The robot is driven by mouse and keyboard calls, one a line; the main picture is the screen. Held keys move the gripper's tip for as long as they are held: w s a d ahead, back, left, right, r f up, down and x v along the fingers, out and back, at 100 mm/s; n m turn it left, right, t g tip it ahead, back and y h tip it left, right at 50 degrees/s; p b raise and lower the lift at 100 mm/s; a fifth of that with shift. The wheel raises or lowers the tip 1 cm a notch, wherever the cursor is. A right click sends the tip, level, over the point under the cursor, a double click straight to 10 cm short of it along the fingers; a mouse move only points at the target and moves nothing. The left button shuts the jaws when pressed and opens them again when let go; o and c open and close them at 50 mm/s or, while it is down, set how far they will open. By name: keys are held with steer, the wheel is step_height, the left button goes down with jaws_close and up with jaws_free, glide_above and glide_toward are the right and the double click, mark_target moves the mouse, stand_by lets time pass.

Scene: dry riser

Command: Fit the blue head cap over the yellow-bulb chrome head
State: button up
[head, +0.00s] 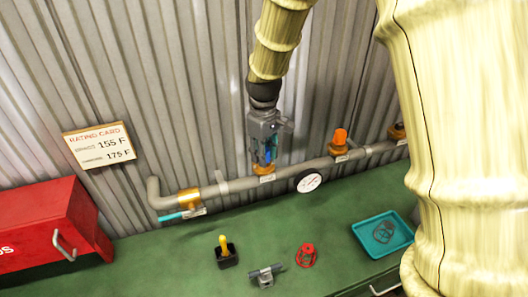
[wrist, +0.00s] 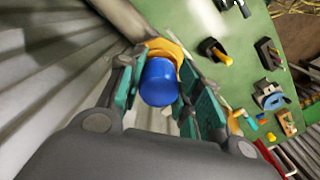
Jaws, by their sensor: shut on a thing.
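My gripper (head: 266,152) points down at the grey pipe along the corrugated wall. Its fingers are shut on the blue head cap (wrist: 158,82), which sits between the green finger pads in the wrist view. Only a little blue of it shows between the fingers in the head view. An orange-gold fitting (head: 263,169) on the pipe is right under the fingertips; in the wrist view an orange-gold collar shows just beyond the cap. I cannot make out the yellow-bulb chrome head; whether the cap is around it or above it cannot be told.
The pipe (head: 225,188) carries a gauge (head: 308,181), an orange cap (head: 340,137) and a gold fitting (head: 190,198). On the green bench stand a black block with a yellow piece (head: 226,252), a grey fitting (head: 265,275), a red cage (head: 306,256) and a teal tray (head: 362,228).

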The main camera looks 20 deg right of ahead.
steer(key=o, duration=0.7)
steer(key=shift+o, duration=0.2)
step_height(320, 180, up, 12)
steer(key=shift+a, duration=0.1)
stand_by(0.5)
